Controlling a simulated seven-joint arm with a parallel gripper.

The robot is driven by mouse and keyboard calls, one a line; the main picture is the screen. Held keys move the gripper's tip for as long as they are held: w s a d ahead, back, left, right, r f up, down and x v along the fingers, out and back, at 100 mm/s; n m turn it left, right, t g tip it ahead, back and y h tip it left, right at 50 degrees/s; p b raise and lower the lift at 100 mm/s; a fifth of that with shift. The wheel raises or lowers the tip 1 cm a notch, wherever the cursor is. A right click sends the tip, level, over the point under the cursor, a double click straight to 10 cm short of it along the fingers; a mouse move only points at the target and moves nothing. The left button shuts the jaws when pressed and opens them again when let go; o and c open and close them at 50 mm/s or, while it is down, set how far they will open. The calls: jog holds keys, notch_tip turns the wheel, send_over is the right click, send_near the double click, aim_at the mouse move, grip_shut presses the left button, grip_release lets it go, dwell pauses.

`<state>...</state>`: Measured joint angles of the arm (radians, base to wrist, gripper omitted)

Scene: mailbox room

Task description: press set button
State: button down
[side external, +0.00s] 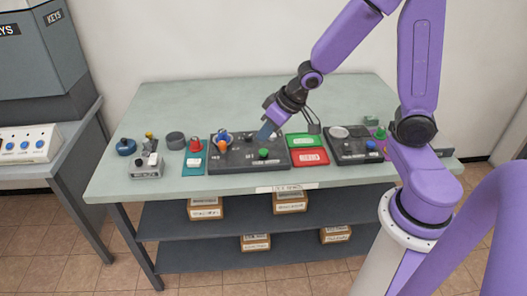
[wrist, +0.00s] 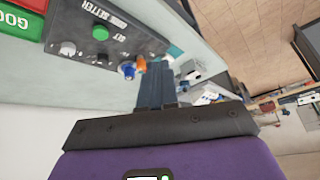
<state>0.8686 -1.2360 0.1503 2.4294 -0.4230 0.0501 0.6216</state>
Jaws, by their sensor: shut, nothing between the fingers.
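A dark control panel (side external: 236,160) lies on the table with a green button (side external: 263,153) on its right part and an orange and blue knob (side external: 222,142) at its left. In the wrist view the panel (wrist: 82,70) carries "SETTER" and "SET" lettering, the green button (wrist: 100,32), a grey knob (wrist: 67,48) and the blue knob (wrist: 126,69). My gripper (side external: 266,134) is shut and empty, pointing down above the panel's back part, behind the green button. Its fingertips (wrist: 154,68) also show in the wrist view.
A green plate (side external: 304,140) and a red plate (side external: 310,157) lie right of the panel. A second dark panel (side external: 350,158) with a blue button is farther right. The table's back left (side external: 200,100) is clear.

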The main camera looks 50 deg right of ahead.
aim_at(264, 152)
jog(key=w+d+f+m+t+y, duration=0.1)
jog(key=w+d+f+m+t, duration=0.2)
jog(key=w+d+m, duration=0.3)
jog(key=shift+w+d+f+m, duration=0.35)
jog(key=shift+w+d, duration=0.55)
jog(key=shift+d, duration=1.2)
jog(key=shift+f, duration=0.15)
jog(key=shift+f, duration=4.25)
jog(key=shift+f, duration=0.1)
jog(key=shift+f, duration=0.35)
